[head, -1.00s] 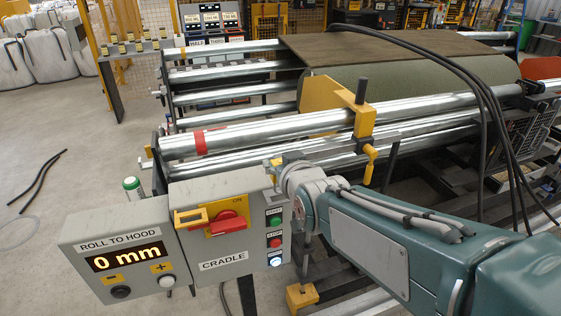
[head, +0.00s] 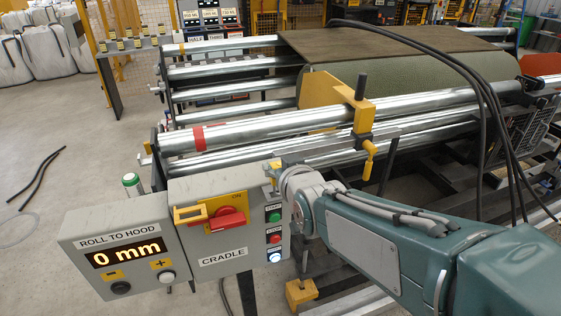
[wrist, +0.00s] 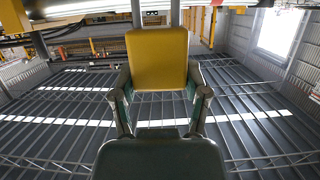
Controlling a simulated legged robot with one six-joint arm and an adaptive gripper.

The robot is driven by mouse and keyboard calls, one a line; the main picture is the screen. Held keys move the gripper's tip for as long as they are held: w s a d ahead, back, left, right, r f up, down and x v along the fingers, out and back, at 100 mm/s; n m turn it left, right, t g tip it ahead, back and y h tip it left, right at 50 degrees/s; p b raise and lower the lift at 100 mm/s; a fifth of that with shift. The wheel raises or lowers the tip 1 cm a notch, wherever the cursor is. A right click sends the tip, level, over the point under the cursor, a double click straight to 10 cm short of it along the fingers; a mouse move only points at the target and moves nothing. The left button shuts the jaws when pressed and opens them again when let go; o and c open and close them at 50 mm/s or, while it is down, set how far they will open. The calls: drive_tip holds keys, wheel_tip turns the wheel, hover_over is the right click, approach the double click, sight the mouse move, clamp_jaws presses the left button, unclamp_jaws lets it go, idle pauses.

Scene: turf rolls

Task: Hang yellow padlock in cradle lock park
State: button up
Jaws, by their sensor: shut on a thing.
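In the wrist view the yellow padlock (wrist: 158,62) shows as a rounded yellow block between the two fingers of my gripper (wrist: 160,88), which is shut on it. In the head view my gripper (head: 273,172) is at the upper right edge of the grey box marked CRADLE (head: 222,257). Only a small yellow patch shows there, and the box hides most of the fingers. The box front carries a red rotary switch (head: 227,218) on a yellow plate with a yellow bracket (head: 190,214). I cannot make out which part is the lock park.
A ROLL TO HOOD display box (head: 122,245) reading 0 mm stands left of the CRADLE box. Steel rollers (head: 260,128) and a yellow clamp (head: 364,120) lie behind my arm. Black cables (head: 487,110) hang at the right. The floor at left is mostly clear.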

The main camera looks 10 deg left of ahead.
drive_tip(key=shift+f, duration=1.6)
drive_tip(key=o, duration=1.3)
drive_tip(key=v, duration=1.2)
